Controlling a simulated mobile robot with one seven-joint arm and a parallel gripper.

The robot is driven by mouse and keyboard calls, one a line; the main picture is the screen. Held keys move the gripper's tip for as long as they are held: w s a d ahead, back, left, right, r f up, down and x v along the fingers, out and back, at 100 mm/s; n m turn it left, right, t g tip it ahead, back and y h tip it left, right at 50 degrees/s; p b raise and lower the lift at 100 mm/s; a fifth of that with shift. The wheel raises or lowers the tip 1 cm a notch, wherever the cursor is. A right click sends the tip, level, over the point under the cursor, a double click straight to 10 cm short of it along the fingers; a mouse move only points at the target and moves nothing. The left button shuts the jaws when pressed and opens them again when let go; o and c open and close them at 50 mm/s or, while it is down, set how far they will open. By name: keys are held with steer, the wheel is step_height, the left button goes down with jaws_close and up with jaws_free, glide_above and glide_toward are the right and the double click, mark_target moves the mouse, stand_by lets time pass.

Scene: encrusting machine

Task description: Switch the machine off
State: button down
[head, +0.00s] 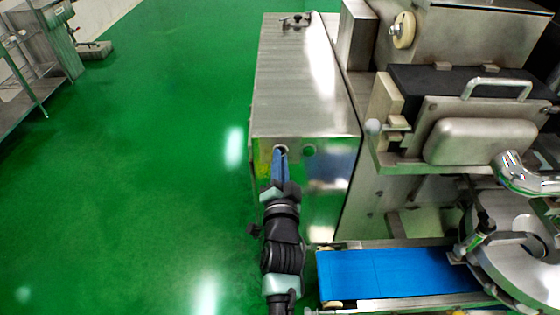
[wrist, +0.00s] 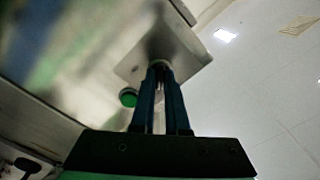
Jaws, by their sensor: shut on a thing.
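The machine's steel cabinet (head: 300,85) stands ahead, with its control face toward me. My gripper (head: 280,154) reaches that face near its upper left corner, with its blue fingers on a small round switch (head: 281,148). In the wrist view my gripper (wrist: 160,68) has its two fingers close together, shut on the switch at a steel plate (wrist: 185,52). The fingers hide most of the switch, so its turned position cannot be told. A green button (wrist: 128,97) sits beside the fingers, apart from them; it shows faintly in the head view (head: 309,150).
A blue conveyor belt (head: 395,273) lies low at the right of my arm. The machine's body, with a handled cover (head: 497,86) and a round steel turntable (head: 520,255), fills the right side. Open green floor (head: 150,170) lies to the left; a steel shelf (head: 22,85) stands far left.

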steer(key=c, duration=0.9)
jaws_free()
steer(key=shift+s+p, duration=1.15)
steer(key=shift+s, duration=5.35)
